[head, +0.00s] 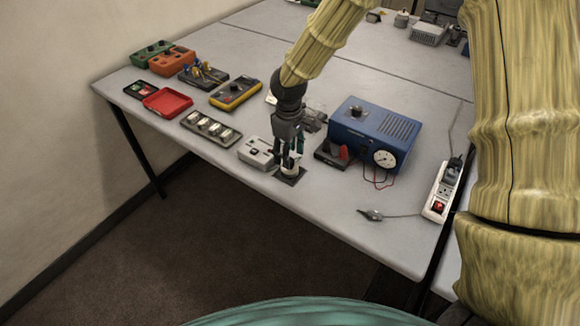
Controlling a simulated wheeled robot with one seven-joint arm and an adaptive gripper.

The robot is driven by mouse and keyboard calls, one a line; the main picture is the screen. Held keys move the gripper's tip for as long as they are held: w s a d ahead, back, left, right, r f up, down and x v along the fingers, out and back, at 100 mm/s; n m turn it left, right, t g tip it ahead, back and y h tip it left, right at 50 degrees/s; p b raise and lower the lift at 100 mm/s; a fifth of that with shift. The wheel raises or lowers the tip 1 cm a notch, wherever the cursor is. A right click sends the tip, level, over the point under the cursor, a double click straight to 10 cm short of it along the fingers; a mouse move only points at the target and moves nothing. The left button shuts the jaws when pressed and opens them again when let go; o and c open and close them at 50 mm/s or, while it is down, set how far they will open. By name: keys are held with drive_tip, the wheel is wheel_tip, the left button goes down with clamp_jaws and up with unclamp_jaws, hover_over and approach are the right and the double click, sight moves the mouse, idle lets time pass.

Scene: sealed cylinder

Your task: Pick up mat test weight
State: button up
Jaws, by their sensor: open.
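The test weight (289,169) looks like a small pale cylinder. It stands on a small dark mat (297,180) near the table's front edge. My gripper (289,161) points down over the mat, with its fingers around or just in front of the weight. The fingers are open. The gripper hides much of the weight, and I cannot tell whether a finger touches it.
A grey box (257,152) stands close left of the mat. A blue device with a dial (366,136) stands to the right, with red leads. A power strip (441,192) lies at the right edge. A red tray (167,103) and a yellow meter (236,94) are left.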

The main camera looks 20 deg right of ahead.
drive_tip(key=f, duration=0.1)
drive_tip(key=f+p, duration=0.1)
drive_tip(key=shift+w+d+f, duration=0.2)
drive_tip(key=shift+w+f, duration=0.2)
drive_tip(key=shift+s+f+p, duration=0.15)
drive_tip(key=shift+f+p, duration=0.2)
drive_tip(key=shift+f, duration=0.5)
clamp_jaws()
